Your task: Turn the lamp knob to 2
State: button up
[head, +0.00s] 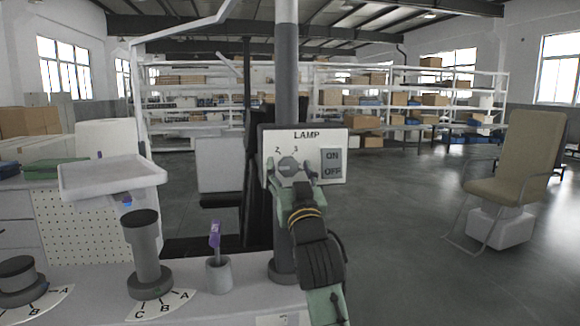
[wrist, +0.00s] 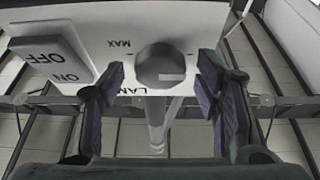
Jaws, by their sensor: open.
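The lamp panel (head: 340,139) is a white plate on a grey post, lettered LAMP, with 2 and 3 above the knob. The round grey lamp knob (head: 289,165) is at its middle left. In the wrist view the panel (wrist: 215,18) appears upside down, and the knob (wrist: 160,62) has a pale mark pointing right in the picture. My gripper (head: 291,173) is at the panel, its fingers open on either side of the knob. In the wrist view my gripper (wrist: 162,76) shows gaps between both pads and the knob. Some dial markings are hidden.
A rocker switch (head: 331,163) marked ON and OFF is right of the knob, close to my gripper. Below, the bench (head: 215,305) carries a grey lever (head: 146,245), a cup (head: 219,274) with a purple item, and another dial (head: 18,280). A chair (head: 520,160) stands at right.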

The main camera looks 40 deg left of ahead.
jog(key=shift+c, duration=0.5)
jog(key=c, duration=1)
jog(key=shift+a+m+t+h, duration=0.1)
jog(key=shift+m+t+h, duration=0.2)
jog(key=shift+m, duration=0.2)
jog(key=m+t+h, duration=0.1)
jog(key=m, duration=0.2)
jog(key=m+t+h+p, duration=0.1)
jog(key=m, duration=0.2)
jog(key=shift+s+a+r+m+h, duration=0.1)
jog(key=shift+m+h, duration=0.3)
jog(key=m+h, duration=0.2)
jog(key=m, duration=0.2)
jog(key=m+h, duration=0.1)
jog(key=m, duration=0.3)
jog(key=shift+h+p, duration=0.35)
jog(key=shift+h, duration=0.05)
jog(key=o, duration=1.1)
